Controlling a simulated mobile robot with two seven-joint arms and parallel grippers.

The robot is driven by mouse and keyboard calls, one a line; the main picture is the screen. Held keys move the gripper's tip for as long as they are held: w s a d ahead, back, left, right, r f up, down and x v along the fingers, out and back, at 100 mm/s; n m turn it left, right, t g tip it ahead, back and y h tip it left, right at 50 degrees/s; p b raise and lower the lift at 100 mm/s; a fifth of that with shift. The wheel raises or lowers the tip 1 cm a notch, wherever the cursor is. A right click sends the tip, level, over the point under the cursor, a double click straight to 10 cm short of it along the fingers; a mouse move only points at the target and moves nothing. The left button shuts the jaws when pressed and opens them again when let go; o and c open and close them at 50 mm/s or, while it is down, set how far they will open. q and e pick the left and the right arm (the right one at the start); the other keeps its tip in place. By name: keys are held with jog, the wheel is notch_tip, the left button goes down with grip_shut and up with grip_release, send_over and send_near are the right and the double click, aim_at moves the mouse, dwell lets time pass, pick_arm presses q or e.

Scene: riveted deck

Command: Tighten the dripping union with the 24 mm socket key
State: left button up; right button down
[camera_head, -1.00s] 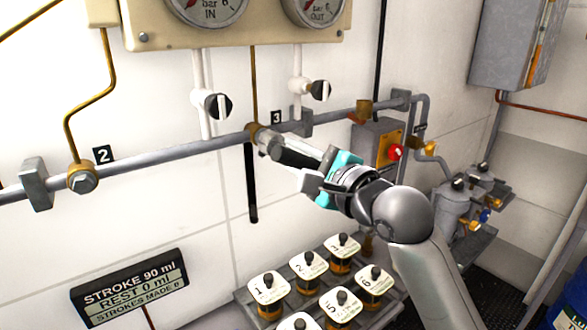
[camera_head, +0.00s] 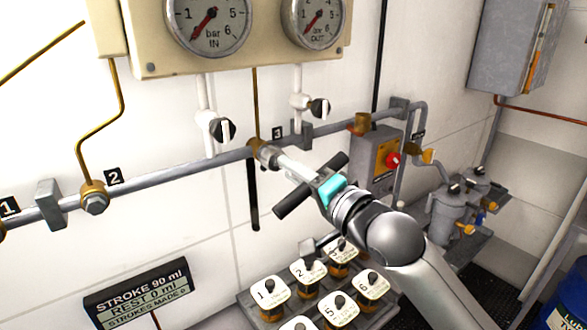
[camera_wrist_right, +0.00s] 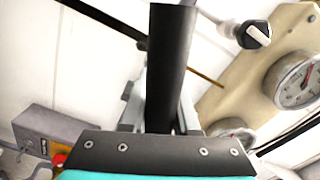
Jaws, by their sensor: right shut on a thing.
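My right gripper (camera_head: 321,183) is shut on the dark cross handle of the socket key (camera_head: 295,167). The key's pale shaft points left to the pipe, and its grey socket end is at the brass union (camera_head: 254,147) by label 3. The socket overlaps the union in the head view; how fully it is seated I cannot tell. In the right wrist view the dark handle bar (camera_wrist_right: 170,70) stands between my fingers. A dark vertical strip (camera_head: 254,195) runs down below this union. Another union (camera_head: 95,198) with a hex nut sits by label 2. My left gripper is not in view.
Two gauges (camera_head: 209,20) hang above the pipe, with white valves (camera_head: 221,130) below. Numbered jars (camera_head: 268,290) stand on a rack under my right arm. A box with a red button (camera_head: 392,160) is at right. A stroke sign (camera_head: 137,292) is at lower left.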

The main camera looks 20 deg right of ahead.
jog(key=shift+r+p, duration=0.15)
jog(key=shift+p, duration=0.25)
dwell(0.3)
jog(key=shift+p+x, duration=0.3)
jog(key=shift+x, duration=0.95)
dwell(0.9)
jog(key=shift+m+p, duration=0.6)
jog(key=shift+p, duration=0.1)
jog(key=shift+n+p, duration=0.3)
jog(key=shift+p, duration=0.5)
